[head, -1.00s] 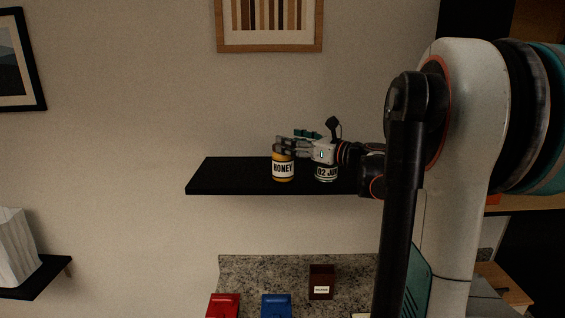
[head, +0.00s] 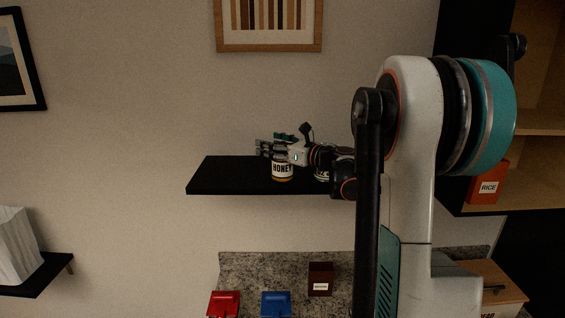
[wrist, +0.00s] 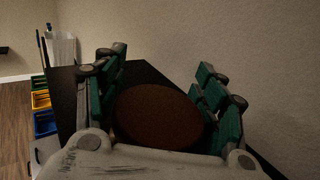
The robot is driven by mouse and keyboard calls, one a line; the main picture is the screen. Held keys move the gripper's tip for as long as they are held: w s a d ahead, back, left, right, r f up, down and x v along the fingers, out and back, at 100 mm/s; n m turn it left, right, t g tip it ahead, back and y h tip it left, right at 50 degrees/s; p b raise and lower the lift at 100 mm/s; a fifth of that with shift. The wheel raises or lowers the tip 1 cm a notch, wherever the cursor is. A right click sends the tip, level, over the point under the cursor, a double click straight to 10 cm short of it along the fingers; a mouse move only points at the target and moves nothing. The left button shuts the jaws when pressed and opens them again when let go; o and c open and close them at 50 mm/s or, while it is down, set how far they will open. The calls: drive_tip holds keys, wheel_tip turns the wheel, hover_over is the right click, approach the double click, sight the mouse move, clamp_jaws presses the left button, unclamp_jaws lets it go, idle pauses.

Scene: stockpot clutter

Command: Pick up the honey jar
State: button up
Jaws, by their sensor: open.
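The honey jar (head: 283,171), amber with a white HONEY label, stands upright on the black wall shelf (head: 225,178). In the wrist view its round brown lid (wrist: 158,115) lies between the two fingers. My gripper (head: 265,149) is open and reaches leftward over the top of the jar in the head view. The wrist view also shows it (wrist: 160,78), with green-padded fingers on both sides of the lid. I cannot tell whether a finger touches the jar. The fingers and palm hide the jar's top in the head view.
A second labelled jar (head: 321,175) stands to the right of the honey jar, mostly hidden by my arm. The wall is close behind the shelf. The shelf's left part is clear. Below, a counter holds a red box (head: 224,304), a blue box (head: 276,305) and a dark red container (head: 320,280).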

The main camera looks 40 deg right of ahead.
clamp_jaws()
drive_tip(key=shift+r, duration=0.1)
idle(0.7)
